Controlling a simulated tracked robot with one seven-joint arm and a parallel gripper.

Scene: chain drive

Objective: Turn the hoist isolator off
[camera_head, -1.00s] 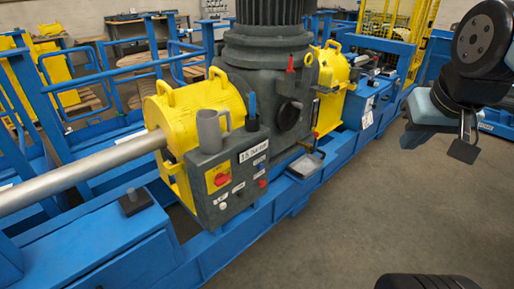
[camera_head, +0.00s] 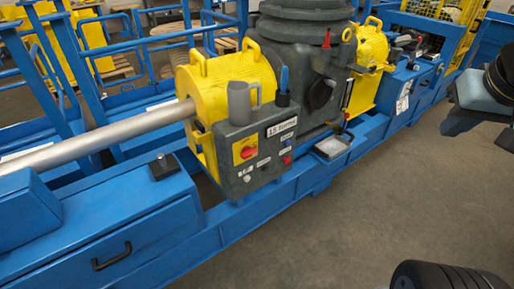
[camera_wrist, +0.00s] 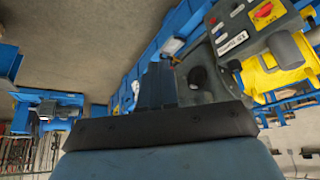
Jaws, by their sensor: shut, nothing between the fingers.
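The likely isolator is a red rotary switch on a yellow plate (camera_head: 246,152), on the front of a grey control box (camera_head: 262,181). It also shows at the upper right of the wrist view, turned around (camera_wrist: 264,11). The handle's setting is too small to read. My gripper (camera_wrist: 158,80) is shut and empty in the wrist view, well apart from the switch. In the head view, only part of my gripper shows at the right edge, far to the right of the box. I cannot tell whether another control belongs to the hoist.
A yellow guard (camera_head: 229,80) and shaft (camera_head: 90,139) lie behind and left. Floor in front is clear.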

